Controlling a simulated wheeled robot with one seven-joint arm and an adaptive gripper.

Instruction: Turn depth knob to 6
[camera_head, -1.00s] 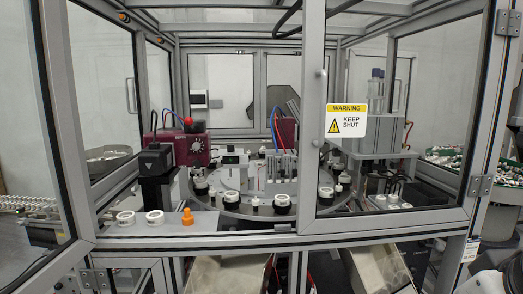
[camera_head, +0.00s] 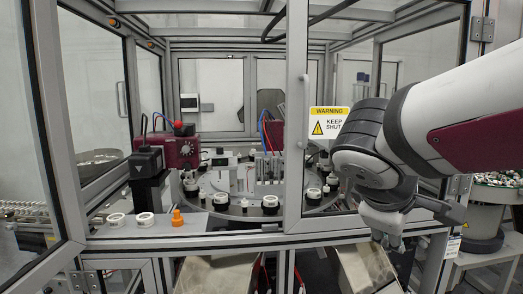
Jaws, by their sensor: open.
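A maroon box (camera_head: 178,152) with a round white-marked dial (camera_head: 186,150) on its front stands inside the cell at the left. It is the only dial I can make out; its label and setting are too small to read. My gripper (camera_head: 387,241) hangs at the lower right, outside the cell's front frame. It points down, is open and appears empty. It is far to the right of the dial and apart from it.
A glazed door with a warning sign (camera_head: 328,122) covers the right front; the left front looks open. A round turntable (camera_head: 235,208) with several black-and-white parts fills the middle. White rings (camera_head: 145,219) and an orange part (camera_head: 177,217) lie on the front ledge.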

